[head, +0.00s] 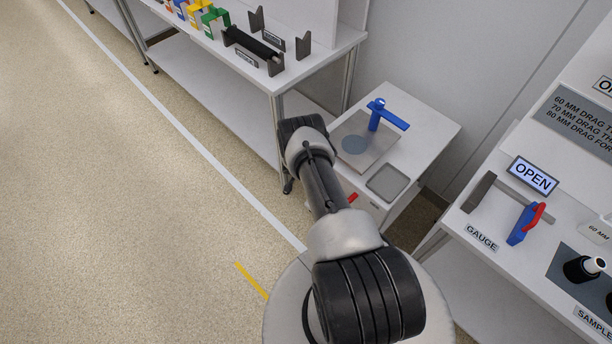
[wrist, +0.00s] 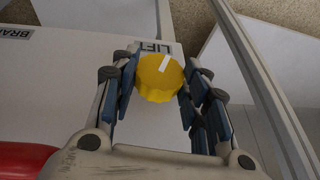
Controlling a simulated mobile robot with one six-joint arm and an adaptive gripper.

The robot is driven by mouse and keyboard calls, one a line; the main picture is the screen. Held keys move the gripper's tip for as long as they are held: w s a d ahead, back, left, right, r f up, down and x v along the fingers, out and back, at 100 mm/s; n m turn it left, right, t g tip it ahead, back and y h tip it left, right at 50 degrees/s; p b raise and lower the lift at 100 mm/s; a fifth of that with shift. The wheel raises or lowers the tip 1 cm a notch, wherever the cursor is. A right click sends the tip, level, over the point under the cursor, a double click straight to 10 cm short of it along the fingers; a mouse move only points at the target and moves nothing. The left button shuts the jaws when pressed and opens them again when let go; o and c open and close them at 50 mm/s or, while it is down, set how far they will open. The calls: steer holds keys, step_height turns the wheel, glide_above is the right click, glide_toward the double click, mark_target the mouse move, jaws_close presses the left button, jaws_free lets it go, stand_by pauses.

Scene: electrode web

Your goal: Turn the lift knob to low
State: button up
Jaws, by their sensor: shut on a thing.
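The lift knob (wrist: 160,85) is a round yellow knob with a scalloped rim and a white pointer mark. It stands out from a white panel beside the LIFT label (wrist: 153,47) in the wrist view. The white mark lies toward the upper right of the knob's face, near the label. My gripper (wrist: 160,75) has its blue-padded fingers on both sides of the knob and is shut on it. No low marking can be read. In the head view, the knob and my gripper do not show; my arm is in front of that area.
A red part (wrist: 22,160) is close to my gripper at the lower left, near the BRAKE label (wrist: 16,32). In the head view, a white cabinet (head: 425,125) with a blue fixture (head: 385,114) stands beside my arm. Floor at left is clear.

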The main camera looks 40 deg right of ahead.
steer(key=shift+c, duration=1)
steer(key=shift+w+d+b, duration=0.1)
steer(key=shift+b, duration=0.2)
steer(key=shift+w+d+b, duration=0.1)
steer(key=shift+b, duration=0.3)
steer(key=shift+w+d+g+b, duration=0.1)
steer(key=shift+g+b, duration=0.4)
steer(key=shift+b, duration=0.4)
steer(key=shift+w+g+b, duration=0.1)
steer(key=shift+g+b, duration=0.3)
steer(key=shift+b, duration=0.05)
steer(key=shift+w+n+g, duration=0.1)
steer(key=shift+n+g, duration=0.3)
steer(key=shift+g, duration=0.5)
steer(key=shift+h, duration=0.3)
steer(key=shift+g, duration=0.4)
